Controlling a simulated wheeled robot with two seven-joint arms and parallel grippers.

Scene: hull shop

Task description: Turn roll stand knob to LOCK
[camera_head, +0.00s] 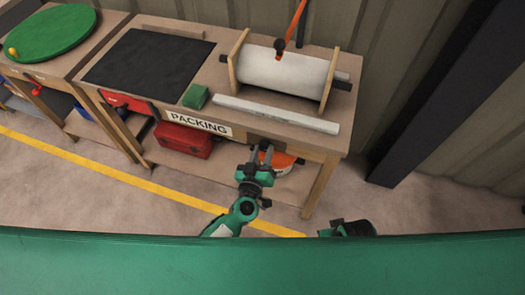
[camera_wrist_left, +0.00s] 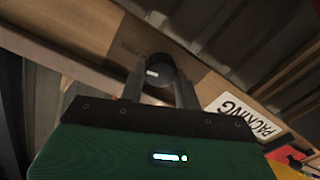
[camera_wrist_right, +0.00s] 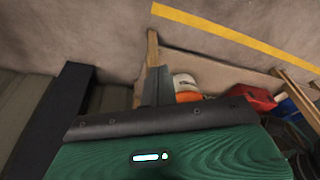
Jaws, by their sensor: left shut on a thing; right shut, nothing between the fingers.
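The roll stand (camera_head: 283,75) stands on the right of the packing bench, with a white roll between two wooden end plates. The knob (camera_wrist_left: 158,72) is a dark round piece with a light mark on the bench's front edge, in the left wrist view. My left gripper (camera_head: 263,150) is shut on the knob, one finger on each side of it; the same gripper shows in the left wrist view (camera_wrist_left: 160,85). Lettering by the knob is too blurred to read. My right gripper (camera_wrist_right: 157,88) is shut and empty, low in front of the bench; its wrist shows at the head view's bottom edge.
The bench carries a PACKING sign (camera_head: 199,123), a black mat (camera_head: 148,65), a green block (camera_head: 195,96) and a pale bar (camera_head: 275,114). A red toolbox (camera_head: 183,140) sits on the shelf below. A dark post (camera_head: 425,95) stands at the right. The floor in front is clear.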

